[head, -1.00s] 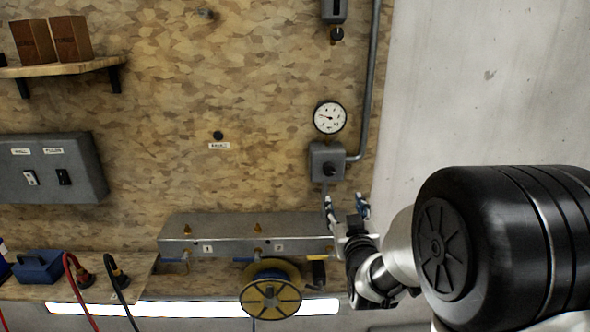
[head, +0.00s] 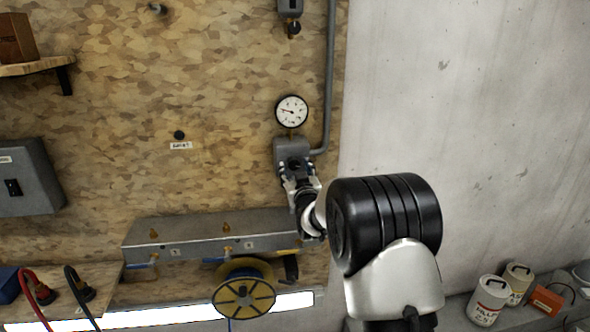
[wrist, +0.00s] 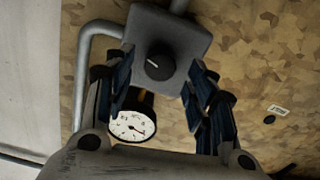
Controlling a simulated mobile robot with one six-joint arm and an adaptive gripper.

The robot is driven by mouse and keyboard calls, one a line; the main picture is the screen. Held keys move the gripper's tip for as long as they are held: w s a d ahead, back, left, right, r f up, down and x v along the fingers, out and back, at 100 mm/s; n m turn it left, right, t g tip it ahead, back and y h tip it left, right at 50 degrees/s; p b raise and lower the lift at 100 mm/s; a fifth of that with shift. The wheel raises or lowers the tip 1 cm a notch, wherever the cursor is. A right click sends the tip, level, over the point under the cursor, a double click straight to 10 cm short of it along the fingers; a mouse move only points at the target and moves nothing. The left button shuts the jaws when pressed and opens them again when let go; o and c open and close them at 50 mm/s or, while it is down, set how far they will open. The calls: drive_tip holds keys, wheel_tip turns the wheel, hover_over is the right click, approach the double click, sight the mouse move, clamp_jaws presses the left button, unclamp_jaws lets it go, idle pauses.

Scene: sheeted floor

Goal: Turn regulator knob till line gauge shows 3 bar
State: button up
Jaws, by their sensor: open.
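The regulator is a grey box (head: 291,146) on the chipboard wall, with a black round knob on its face. In the wrist view the knob (wrist: 159,67) shows a pale pointer mark and lies between and beyond my open fingers. My gripper (wrist: 165,95) is open, in front of the box, and does not visibly touch the knob. In the head view my gripper (head: 297,170) covers the lower part of the box and hides most of the knob. The line gauge (head: 291,111) is a white dial just above the box; its needle points left and slightly up. The gauge (wrist: 132,125) also shows in the wrist view, too small to read.
A grey pipe (head: 329,80) runs beside the gauge into the box. Below is a metal manifold (head: 195,240) with brass fittings and a yellow reel (head: 244,292). White tubs (head: 488,300) stand on a shelf at lower right. Open space lies before the concrete wall.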

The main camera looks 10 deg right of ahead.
drive_tip(key=shift+w, duration=1)
drive_tip(key=shift+c, duration=0.5)
drive_tip(key=c, duration=0.9)
drive_tip(key=shift+b, duration=0.35)
drive_tip(key=shift+c, duration=0.3)
